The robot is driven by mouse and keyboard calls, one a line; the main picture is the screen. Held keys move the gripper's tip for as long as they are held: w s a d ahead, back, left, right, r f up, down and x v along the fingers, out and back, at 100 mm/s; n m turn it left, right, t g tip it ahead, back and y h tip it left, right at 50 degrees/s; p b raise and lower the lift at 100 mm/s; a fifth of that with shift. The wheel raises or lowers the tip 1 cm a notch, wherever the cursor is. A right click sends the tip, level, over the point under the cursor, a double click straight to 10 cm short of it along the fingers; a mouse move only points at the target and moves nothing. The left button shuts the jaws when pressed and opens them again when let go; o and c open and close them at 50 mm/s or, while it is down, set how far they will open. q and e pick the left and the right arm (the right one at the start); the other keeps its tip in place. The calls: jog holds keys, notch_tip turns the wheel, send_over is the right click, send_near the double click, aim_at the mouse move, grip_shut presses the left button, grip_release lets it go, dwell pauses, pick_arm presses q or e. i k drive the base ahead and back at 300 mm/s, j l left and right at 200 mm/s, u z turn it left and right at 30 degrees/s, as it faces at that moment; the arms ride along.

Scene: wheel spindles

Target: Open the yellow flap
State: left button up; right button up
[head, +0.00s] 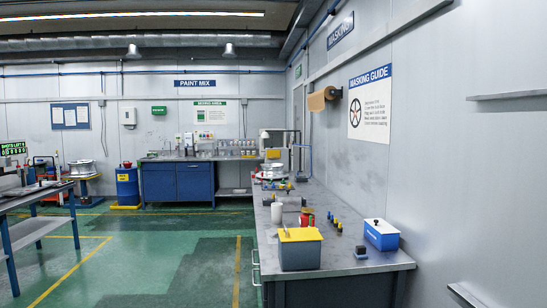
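The yellow flap (301,234) lies flat and closed across the top of a grey-blue box (300,256). The box stands at the near left end of the grey workbench (345,259), close to its left edge. A thin orange-brown piece shows at the flap's left side; I cannot tell whether it is part of the flap. The inside of the box is hidden by the flap. Neither of my grippers is in view.
A blue box with a white lid (382,234) stands right of the flap box, near the wall. A small dark block (361,252), a red can (307,218) and a white cylinder (276,212) are nearby. Green floor (170,270) left of the bench is clear.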

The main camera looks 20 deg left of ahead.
aim_at(271, 154)
jog(key=i+j+u, duration=1.2)
jog(key=i+u, duration=0.15)
jog(key=i, duration=0.3)
jog(key=i+u, duration=0.35)
jog(key=i+z, duration=0.1)
jog(key=i, duration=0.5)
jog(key=i+z, duration=0.15)
jog(key=i, duration=0.5)
jog(key=i+j+z, duration=0.1)
jog(key=i, duration=0.5)
jog(key=i+l+z, duration=0.1)
jog(key=i, duration=0.75)
jog(key=i+z, duration=0.1)
jog(key=i, duration=0.7)
jog(key=i+z, duration=0.15)
jog(key=i, duration=0.7)
jog(key=i+j+z, duration=0.1)
jog(key=i, duration=0.75)
jog(key=i+z, duration=0.45)
jog(key=i+j+z, duration=0.2)
jog(key=z, duration=0.2)
jog(key=i+j+z, duration=0.25)
jog(key=z, duration=0.2)
jog(key=i+j+z, duration=0.4)
jog(key=k+l, duration=0.05)
jog(key=k, duration=0.05)
